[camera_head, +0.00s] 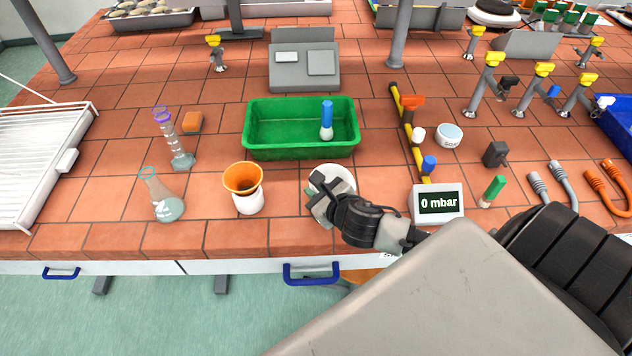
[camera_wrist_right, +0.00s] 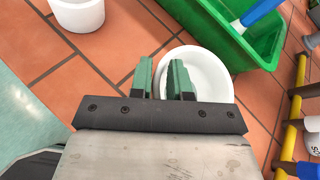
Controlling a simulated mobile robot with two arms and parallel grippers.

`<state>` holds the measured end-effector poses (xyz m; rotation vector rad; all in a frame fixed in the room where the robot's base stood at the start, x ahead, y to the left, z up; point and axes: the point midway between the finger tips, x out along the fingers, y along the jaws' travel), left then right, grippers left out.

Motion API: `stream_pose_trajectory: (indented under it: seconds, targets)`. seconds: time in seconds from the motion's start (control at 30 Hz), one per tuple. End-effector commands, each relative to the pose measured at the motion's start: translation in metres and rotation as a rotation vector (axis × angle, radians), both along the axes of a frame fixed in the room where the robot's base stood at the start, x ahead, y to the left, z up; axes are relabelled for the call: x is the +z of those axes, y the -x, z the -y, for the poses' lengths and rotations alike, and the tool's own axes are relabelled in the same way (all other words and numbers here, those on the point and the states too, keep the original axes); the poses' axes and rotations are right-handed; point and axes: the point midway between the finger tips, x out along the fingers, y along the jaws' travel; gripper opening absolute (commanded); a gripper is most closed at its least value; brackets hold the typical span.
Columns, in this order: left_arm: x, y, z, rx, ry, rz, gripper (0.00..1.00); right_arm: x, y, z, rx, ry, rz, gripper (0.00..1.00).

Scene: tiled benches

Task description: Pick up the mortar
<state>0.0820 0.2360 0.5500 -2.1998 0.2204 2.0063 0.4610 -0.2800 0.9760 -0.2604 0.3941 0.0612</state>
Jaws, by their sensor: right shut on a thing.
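The mortar, a white round bowl (camera_head: 335,177), stands on the tiled bench in front of the green tray. In the right wrist view the mortar (camera_wrist_right: 212,72) shows its round rim, partly hidden behind my fingers. My right gripper (camera_head: 320,200) is at the mortar's near left side. In the right wrist view my right gripper (camera_wrist_right: 161,78) has one green finger inside the bowl and one outside, shut on the bowl's wall. Whether the mortar is off the bench cannot be told. My left gripper is not in view.
The green tray (camera_head: 252,143) holds a blue-topped brush or bottle. An orange-topped white container (camera_head: 247,200), a flask (camera_head: 163,198) and a cylinder (camera_head: 177,147) stand to the left. A pressure display (camera_head: 437,203) and yellow pipe (camera_head: 407,122) are to the right.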

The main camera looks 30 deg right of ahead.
Motion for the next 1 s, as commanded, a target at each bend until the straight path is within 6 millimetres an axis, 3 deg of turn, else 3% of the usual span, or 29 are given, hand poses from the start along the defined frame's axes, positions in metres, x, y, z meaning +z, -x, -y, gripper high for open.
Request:
stream_pose_trajectory:
  seconds: [0.17, 0.5, 0.7, 1.0]
  targets:
    - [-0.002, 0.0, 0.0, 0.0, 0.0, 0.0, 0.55, 0.035, -0.003, 0.001, 0.006, 0.007, 0.017, 0.0]
    - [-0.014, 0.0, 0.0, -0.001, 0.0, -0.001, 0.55, 0.074, 0.072, 0.008, 0.01, 0.01, 0.013, 0.0]
    - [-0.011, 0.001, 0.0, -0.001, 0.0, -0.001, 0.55, 0.093, 0.098, 0.013, 0.004, 0.007, 0.014, 0.0]
    - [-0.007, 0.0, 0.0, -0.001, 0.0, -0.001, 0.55, 0.103, 0.112, 0.014, 0.004, 0.005, 0.018, 0.0]
